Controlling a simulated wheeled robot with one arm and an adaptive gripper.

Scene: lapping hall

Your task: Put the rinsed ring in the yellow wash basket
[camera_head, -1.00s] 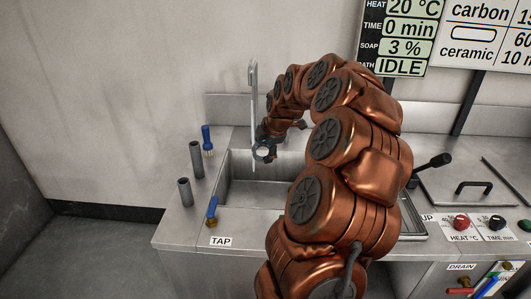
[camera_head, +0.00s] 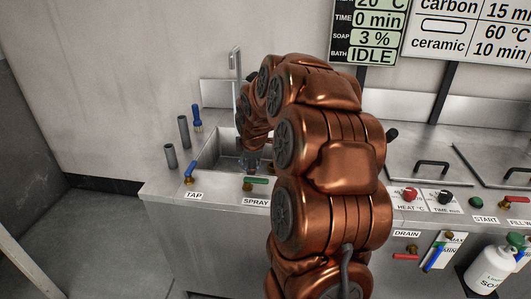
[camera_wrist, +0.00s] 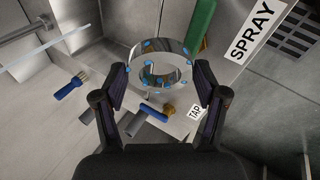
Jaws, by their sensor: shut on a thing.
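A shiny metal ring (camera_wrist: 138,52) with blue drops on it sits between my fingertips in the wrist view. My gripper (camera_wrist: 160,88) is shut on it. In the head view my gripper (camera_head: 250,158) is low over the sink (camera_head: 212,153), largely hidden by my arm, and the ring cannot be made out clearly there. The tall tap spout (camera_head: 236,65) stands behind it. The yellow wash basket is in neither view.
The blue TAP lever (camera_head: 189,172) and green SPRAY lever (camera_head: 256,181) are along the sink's front edge. Two grey tubes and a blue-handled brush (camera_head: 197,117) stand left of the sink. Lidded baths (camera_head: 425,165) and a soap bottle (camera_head: 492,265) are to the right.

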